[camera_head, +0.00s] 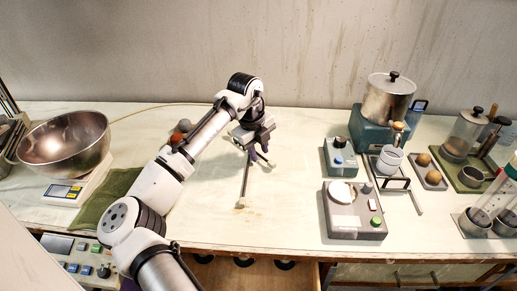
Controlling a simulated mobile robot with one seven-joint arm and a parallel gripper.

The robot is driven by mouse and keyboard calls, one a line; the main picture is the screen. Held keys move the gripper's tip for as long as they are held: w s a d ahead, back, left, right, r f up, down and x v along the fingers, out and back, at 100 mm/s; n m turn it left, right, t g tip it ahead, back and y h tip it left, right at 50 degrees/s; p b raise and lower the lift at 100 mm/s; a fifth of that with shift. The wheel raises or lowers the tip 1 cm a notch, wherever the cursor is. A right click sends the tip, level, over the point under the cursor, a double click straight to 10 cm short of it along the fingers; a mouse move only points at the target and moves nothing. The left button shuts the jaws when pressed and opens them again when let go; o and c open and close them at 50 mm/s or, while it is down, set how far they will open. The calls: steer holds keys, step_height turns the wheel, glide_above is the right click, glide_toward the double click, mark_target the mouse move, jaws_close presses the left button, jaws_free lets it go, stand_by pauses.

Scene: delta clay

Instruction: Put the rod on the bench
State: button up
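A thin grey rod (245,182) with a paler tip shows in the head view over the middle of the bench (290,215). Its upper end meets my gripper (259,155), and its lower tip points toward the front edge. My gripper is low over the bench and points down, with dark purplish fingers. The fingers are small and partly covered by the gripper body. I cannot tell whether they are closed on the rod or whether the rod touches the bench.
A metal bowl (65,143) on a scale and a green cloth (104,200) are at left. A reddish ball (184,126) is behind my arm. A metal pot (388,98), a device with a white dish (342,193) and other lab items crowd the right. The bench's middle is mostly clear.

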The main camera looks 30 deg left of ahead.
steer(key=shift+r, duration=0.1)
step_height(320, 180, up, 12)
steer(key=s+b, duration=0.2)
steer(key=shift+a+r, duration=0.15)
steer(key=shift+a, duration=0.25)
steer(key=shift+s, duration=0.15)
